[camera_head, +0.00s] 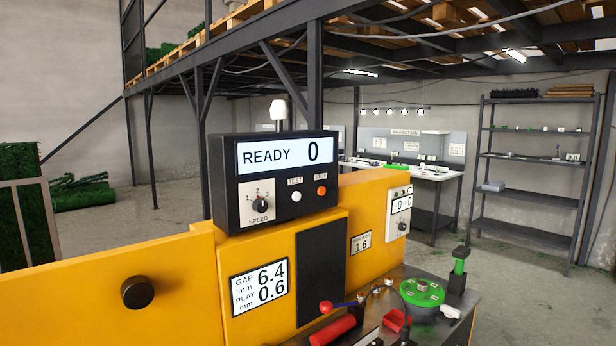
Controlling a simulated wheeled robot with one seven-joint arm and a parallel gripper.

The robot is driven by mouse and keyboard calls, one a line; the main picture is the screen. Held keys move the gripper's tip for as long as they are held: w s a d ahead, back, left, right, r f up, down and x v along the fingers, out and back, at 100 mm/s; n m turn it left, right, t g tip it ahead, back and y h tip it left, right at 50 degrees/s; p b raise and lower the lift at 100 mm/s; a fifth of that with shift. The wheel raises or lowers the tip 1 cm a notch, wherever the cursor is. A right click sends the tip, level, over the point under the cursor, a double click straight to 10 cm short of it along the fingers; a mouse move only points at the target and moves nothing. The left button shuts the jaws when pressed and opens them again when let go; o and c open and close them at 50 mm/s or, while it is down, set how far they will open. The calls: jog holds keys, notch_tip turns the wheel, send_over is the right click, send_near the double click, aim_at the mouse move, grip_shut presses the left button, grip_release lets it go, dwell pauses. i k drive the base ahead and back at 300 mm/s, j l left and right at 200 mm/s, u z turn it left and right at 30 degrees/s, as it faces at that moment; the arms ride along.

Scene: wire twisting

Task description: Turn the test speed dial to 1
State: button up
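The test speed dial (260,205) is a round dark knob on a white plate marked 1, 2, 3 and SPEED. It sits at the lower left of the black control box (292,218), under a display (279,155) that reads READY 0. Which number the knob points to is too small to tell for sure. Right of the dial are a white TEST button (296,196) and an orange-red button (322,191) labelled with a small word. My gripper is not in view, and nothing covers the dial.
The box stands on a yellow machine with a GAP 6.4, PLAY 0.6 plate (259,287) and a black knob (138,292) at left. A bench at lower right holds a green round fixture (422,292) and a red cylinder (332,330). Space before the dial looks clear.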

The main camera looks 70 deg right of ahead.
aim_at(260, 206)
jog(key=z, duration=2.3)
